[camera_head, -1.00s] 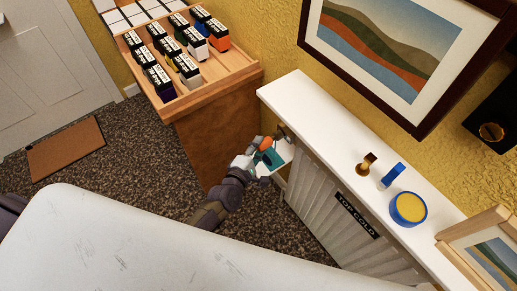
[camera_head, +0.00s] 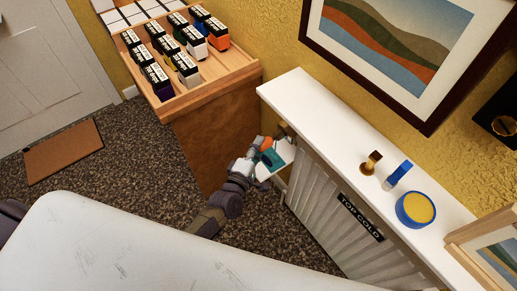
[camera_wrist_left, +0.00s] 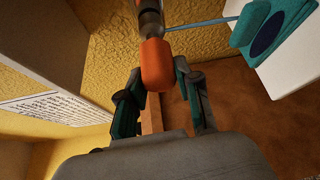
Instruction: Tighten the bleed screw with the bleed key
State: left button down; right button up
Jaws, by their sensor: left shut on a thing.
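The orange-handled tool, which I take to be the bleed key (camera_wrist_left: 157,65), has a grey metal shank running to the top edge of the left wrist view. In the head view its orange handle (camera_head: 267,143) shows small near the radiator's far end. My left gripper (camera_wrist_left: 160,98) is shut on the handle, with one dark-and-teal finger on each side. In the head view the left gripper (camera_head: 262,158) is low beside the radiator (camera_head: 322,199). I cannot make out the bleed screw, nor whether the key sits on it. My right gripper is not in view.
A white shelf (camera_head: 325,118) above the radiator holds a brown-and-gold item (camera_head: 371,163), a blue item (camera_head: 398,175) and a round blue tin (camera_head: 414,211). A wooden cabinet (camera_head: 218,138) stands left of the gripper. A white-and-teal thing (camera_wrist_left: 262,28) is close by.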

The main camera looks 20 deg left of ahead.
pick_arm(q)
jog(key=shift+f+m+b, duration=0.2)
jog(key=shift+m+b, duration=0.2)
jog(key=shift+m+t+b, duration=0.3)
jog(key=shift+t+b, duration=0.1)
jog(key=shift+b, duration=0.05)
jog(key=shift+m+b, duration=0.5)
jog(key=shift+b, duration=0.05)
jog(key=shift+r+m+t+b, duration=0.1)
jog(key=shift+m+t+b, duration=0.2)
jog(key=shift+t+b, duration=0.1)
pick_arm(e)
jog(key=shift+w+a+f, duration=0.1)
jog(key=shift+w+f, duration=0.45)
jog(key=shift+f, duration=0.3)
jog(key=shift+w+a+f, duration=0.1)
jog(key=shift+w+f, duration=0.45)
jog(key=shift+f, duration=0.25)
pick_arm(q)
jog(key=shift+m, duration=0.3)
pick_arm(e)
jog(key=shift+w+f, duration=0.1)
